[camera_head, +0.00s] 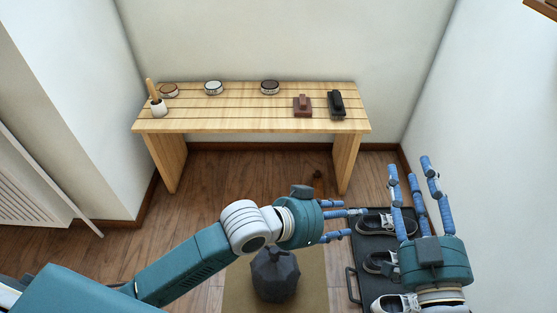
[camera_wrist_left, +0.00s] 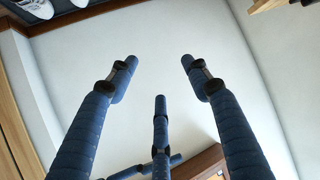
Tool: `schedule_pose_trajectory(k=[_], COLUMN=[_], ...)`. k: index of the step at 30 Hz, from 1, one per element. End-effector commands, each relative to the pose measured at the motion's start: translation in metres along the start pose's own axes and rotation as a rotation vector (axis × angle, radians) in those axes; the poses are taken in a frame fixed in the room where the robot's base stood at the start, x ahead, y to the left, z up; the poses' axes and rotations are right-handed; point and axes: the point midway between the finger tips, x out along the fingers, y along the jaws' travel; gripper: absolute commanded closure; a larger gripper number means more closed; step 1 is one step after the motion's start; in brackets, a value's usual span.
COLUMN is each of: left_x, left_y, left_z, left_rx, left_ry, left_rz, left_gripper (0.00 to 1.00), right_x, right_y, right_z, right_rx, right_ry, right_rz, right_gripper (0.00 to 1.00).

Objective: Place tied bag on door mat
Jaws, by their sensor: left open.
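The tied bag (camera_head: 275,279) is dark grey and faceted, with a knotted top. It stands upright on the tan door mat (camera_head: 237,292) at the bottom middle of the head view. My left arm passes close by the bag's top, and my left gripper (camera_head: 352,223) is beyond it to the right, with fingers spread and empty. In the left wrist view, the left gripper's fingers (camera_wrist_left: 158,68) are apart with only wall between them. My right gripper (camera_head: 411,170) is at the right, fingers spread and pointing up the picture, with nothing between them.
A black tray (camera_head: 355,290) holding several shoes (camera_head: 375,223) lies right of the mat, partly under my grippers. A slatted wooden bench (camera_head: 230,115) with tins and brushes stands against the back wall.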

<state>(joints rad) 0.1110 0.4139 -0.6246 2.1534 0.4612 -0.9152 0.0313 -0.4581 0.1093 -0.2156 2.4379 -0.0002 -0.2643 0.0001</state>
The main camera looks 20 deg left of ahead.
Motion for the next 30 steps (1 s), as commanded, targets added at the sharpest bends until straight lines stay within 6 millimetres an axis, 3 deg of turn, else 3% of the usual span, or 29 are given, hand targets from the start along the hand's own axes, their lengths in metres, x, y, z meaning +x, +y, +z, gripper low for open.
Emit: schedule_pose_trajectory(k=[1, 4, 9, 12, 16, 30], left_x=[-0.015, -0.060, -0.142, -0.171, -0.184, -0.181], left_y=[-0.002, -0.032, -0.079, -0.092, -0.097, -0.098], left_z=[-0.027, -0.069, -0.091, -0.093, -0.095, -0.095], left_rx=[-0.051, -0.098, -0.096, -0.074, -0.058, -0.062], left_ry=[0.137, 0.370, 0.587, 0.636, 0.658, 0.646], left_rz=[-0.051, -0.202, -0.452, -0.537, -0.576, -0.571], left_gripper=[0.51, 0.51, 0.51, 0.51, 0.51, 0.51], right_x=[0.000, 0.000, 0.000, 0.000, 0.000, 0.002], right_y=[0.000, 0.000, 0.000, 0.000, 0.000, 0.000], right_z=[0.000, -0.001, -0.001, -0.001, -0.001, 0.002], right_rx=[0.000, 0.000, 0.000, 0.000, 0.000, -0.001], right_ry=[0.000, 0.001, 0.002, 0.002, 0.002, -0.011], right_rz=[0.000, 0.000, 0.000, 0.000, 0.000, 0.000], right_gripper=[0.60, 0.60, 0.60, 0.60, 0.60, 0.60])
